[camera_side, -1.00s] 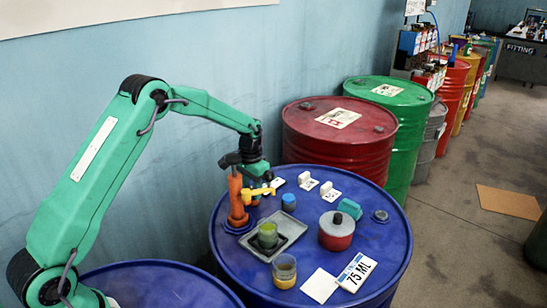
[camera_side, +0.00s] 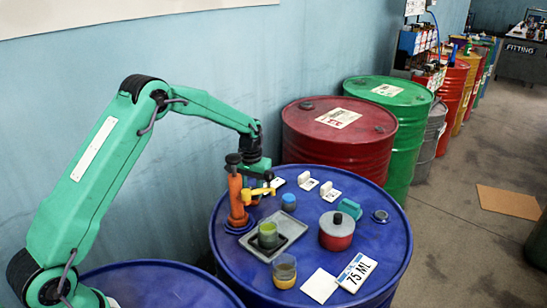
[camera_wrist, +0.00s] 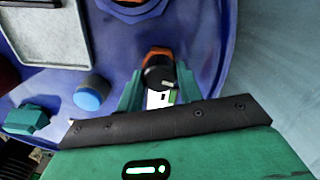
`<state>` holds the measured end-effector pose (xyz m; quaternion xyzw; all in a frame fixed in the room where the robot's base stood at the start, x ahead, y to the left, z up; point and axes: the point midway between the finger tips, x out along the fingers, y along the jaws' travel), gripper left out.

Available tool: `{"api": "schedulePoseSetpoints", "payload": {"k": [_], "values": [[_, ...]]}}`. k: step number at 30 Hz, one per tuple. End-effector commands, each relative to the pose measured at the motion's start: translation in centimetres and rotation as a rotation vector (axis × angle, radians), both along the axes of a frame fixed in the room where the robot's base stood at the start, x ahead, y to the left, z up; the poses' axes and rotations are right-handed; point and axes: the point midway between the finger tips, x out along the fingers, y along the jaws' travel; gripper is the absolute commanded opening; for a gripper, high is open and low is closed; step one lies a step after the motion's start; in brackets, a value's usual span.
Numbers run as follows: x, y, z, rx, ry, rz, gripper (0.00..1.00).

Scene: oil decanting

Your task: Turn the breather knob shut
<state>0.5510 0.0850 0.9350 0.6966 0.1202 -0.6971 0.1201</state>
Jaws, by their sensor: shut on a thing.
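The orange pump (camera_side: 236,200) stands upright on the blue drum (camera_side: 225,262), with a yellow spout (camera_side: 259,192) on its side. A black knob (camera_side: 234,159) caps its top; I take it as the breather knob. In the wrist view the knob (camera_wrist: 158,79) shows a pale mark, with the orange pump top (camera_wrist: 158,53) beyond it. My gripper (camera_side: 243,168) reaches in from the right at the pump's top. Its green jaws (camera_wrist: 158,92) flank the knob in the wrist view and are shut on it. The exact contact is partly hidden.
The wall is close behind.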

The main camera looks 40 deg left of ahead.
Motion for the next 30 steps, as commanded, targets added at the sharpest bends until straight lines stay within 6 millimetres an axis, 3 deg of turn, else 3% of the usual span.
{"api": "schedulePoseSetpoints", "payload": {"k": [2,3,6,20,30], "values": [[0.06,-0.02,0.24,0.001,-0.002,-0.001,0.13],[0.06,-0.02,0.24,0.001,-0.002,-0.001,0.41],[0.06,-0.01,0.21,0.001,-0.002,-0.001,0.57],[0.01,-0.01,0.04,0.000,-0.001,-0.021,0.57],[0.02,-0.02,0.03,0.000,0.000,-0.169,0.57]]}}
